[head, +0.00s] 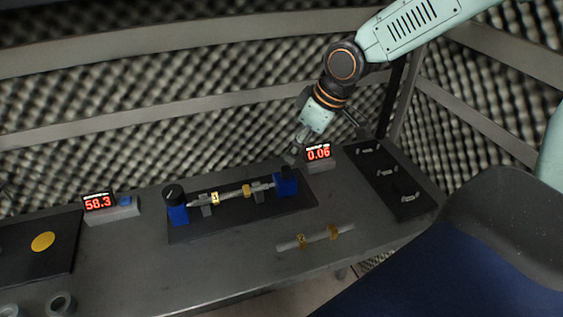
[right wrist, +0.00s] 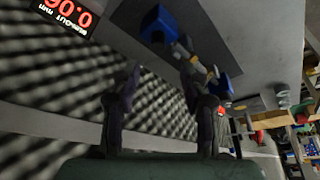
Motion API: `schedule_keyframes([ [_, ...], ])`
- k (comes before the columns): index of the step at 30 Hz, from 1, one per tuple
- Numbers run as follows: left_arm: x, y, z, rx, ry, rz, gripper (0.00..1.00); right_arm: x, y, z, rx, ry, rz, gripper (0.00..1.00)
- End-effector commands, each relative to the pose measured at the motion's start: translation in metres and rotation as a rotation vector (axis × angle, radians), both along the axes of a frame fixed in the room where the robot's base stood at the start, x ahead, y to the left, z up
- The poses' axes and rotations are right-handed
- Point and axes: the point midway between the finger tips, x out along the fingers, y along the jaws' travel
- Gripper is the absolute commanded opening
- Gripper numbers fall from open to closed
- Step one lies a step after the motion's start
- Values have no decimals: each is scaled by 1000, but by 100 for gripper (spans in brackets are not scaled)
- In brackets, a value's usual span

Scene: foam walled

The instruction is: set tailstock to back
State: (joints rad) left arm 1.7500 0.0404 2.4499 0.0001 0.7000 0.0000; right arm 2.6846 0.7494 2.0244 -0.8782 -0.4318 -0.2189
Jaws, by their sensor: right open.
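The tailstock (head: 286,182) is the blue block with a dark top at the right end of a dark fixture plate (head: 240,225). In the right wrist view the blue block nearer the display looks like the tailstock (right wrist: 158,25). A pale shaft with yellow bands (head: 232,194) spans from it to the blue headstock (head: 178,214), which has a black knob. My right gripper (head: 297,149) hangs behind and above the tailstock, apart from it. In the right wrist view its fingers (right wrist: 165,95) are spread, with nothing between them. My left gripper is not seen.
A display reading 0.06 (head: 318,153) stands close to my right gripper. Another display reads 58.3 (head: 98,202). A loose banded rod (head: 316,238) lies on the bench front. A dark panel (head: 375,185) lies at right. Foam walls and rails (head: 150,139) stand behind the bench.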

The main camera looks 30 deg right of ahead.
Motion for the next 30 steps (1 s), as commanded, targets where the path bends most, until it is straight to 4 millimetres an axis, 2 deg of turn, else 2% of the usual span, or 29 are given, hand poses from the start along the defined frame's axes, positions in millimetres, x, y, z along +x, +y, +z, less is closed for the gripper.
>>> schedule_keyframes([
  [9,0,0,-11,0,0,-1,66,11,8,-44,-2,3,1,45],
  [15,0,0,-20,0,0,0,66,21,13,-63,-2,0,4,45],
  [21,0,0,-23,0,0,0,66,26,15,-69,-2,-2,4,45],
  [30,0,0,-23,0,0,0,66,27,15,-69,-1,-3,4,43],
])
